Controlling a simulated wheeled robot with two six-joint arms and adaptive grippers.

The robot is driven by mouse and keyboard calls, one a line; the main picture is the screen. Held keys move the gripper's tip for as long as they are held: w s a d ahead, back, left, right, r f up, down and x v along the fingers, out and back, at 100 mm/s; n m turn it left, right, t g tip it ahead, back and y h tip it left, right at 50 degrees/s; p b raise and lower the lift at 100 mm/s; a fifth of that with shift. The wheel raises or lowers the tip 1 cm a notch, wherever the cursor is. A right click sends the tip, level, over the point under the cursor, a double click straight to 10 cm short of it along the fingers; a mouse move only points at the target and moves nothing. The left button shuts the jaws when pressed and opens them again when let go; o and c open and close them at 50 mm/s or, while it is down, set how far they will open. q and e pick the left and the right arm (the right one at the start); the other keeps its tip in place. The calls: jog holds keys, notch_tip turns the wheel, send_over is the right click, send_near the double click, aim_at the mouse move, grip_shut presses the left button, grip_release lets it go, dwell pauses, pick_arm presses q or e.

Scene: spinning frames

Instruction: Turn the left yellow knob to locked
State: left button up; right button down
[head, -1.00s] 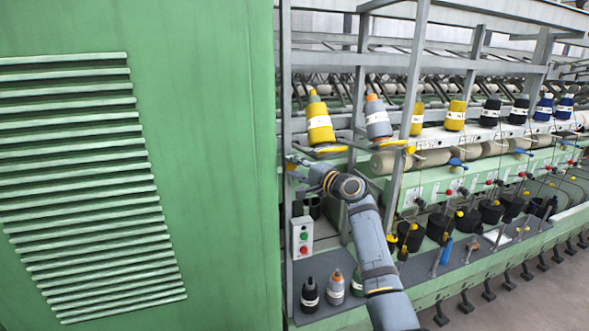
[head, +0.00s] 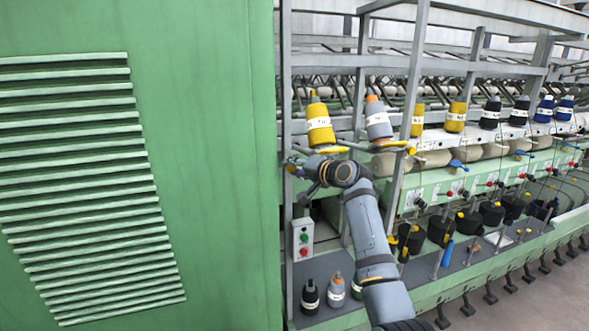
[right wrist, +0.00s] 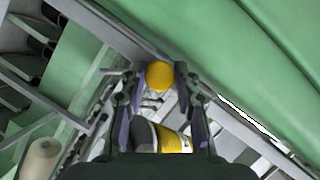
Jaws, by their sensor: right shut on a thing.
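The left yellow knob (right wrist: 160,75) is a round yellow thing between the two fingers of my right gripper (right wrist: 161,95) in the right wrist view. My right gripper is shut on it. In the head view my right gripper (head: 297,165) is at the grey post beside the green panel, and the fingers hide most of the knob. The knob's pointing direction cannot be read. My left gripper is not in view.
A large green panel (head: 215,120) fills the left. A yellow bobbin (head: 320,123) and a grey bobbin (head: 378,122) stand above my right arm. A red-and-green button box (head: 303,239) is below the gripper. Several bobbins stand on the lower shelf.

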jog(key=shift+r, duration=0.15)
jog(key=c, duration=1)
grip_release()
jog(key=shift+w, duration=0.1)
jog(key=v, duration=1.2)
jog(key=shift+f, duration=0.2)
